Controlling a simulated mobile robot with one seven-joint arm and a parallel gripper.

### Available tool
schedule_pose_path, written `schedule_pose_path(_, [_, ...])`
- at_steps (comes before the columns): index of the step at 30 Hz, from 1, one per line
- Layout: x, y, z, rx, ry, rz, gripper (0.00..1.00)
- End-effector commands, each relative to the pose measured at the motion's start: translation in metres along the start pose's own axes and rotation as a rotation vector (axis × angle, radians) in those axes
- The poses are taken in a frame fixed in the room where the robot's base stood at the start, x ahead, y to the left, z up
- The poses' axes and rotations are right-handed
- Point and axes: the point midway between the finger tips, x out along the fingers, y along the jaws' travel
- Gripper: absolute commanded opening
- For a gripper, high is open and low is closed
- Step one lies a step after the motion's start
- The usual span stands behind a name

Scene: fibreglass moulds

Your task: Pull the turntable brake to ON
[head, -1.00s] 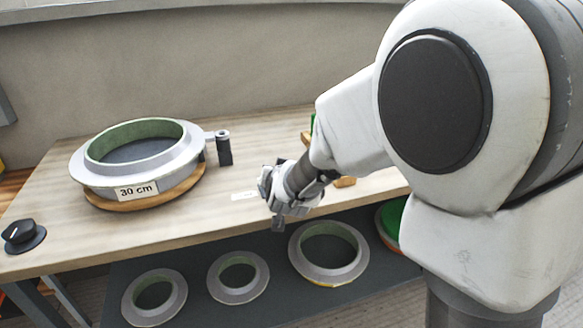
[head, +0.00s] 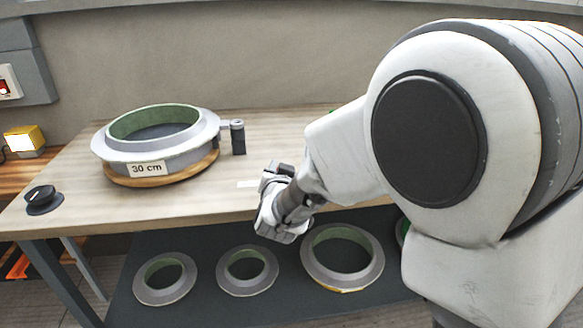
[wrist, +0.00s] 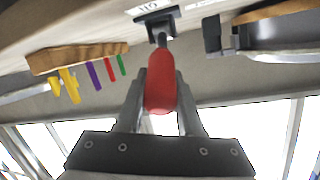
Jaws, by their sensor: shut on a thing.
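The brake's red handle (wrist: 161,82) sits between the two fingers of my gripper (wrist: 160,92) in the wrist view, and the gripper is shut on it. Its dark stem runs up to a black mount (wrist: 158,20) at the wood surface, beside a partly cut-off white label (wrist: 148,5). In the head view my gripper (head: 275,208) is at the table's front edge, and the handle is hidden there. The turntable (head: 160,177) is a round wooden disc on the table, carrying a grey ring mould (head: 190,158) marked "30 cm".
A wooden rack (wrist: 75,57) with coloured pieces shows in the wrist view.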

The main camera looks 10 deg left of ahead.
Motion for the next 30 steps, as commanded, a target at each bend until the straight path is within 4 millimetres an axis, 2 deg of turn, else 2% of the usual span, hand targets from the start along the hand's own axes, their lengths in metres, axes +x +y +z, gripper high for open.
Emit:
schedule_pose_path(15, [0.0001,-0.001,0.0023,0.0,0.004,0.0,0.0])
schedule_pose_path(16, [0.0001,-0.001,0.0024,0.0,0.004,0.0,0.39])
schedule_pose_path(20, [0.0001,-0.0012,0.0023,0.0,0.004,-0.001,0.63])
schedule_pose_path(21, [0.0001,-0.0012,0.0022,0.0,0.004,-0.001,0.66])
schedule_pose_path(30, [-0.0015,-0.0019,0.0015,0.001,0.005,-0.002,0.66])
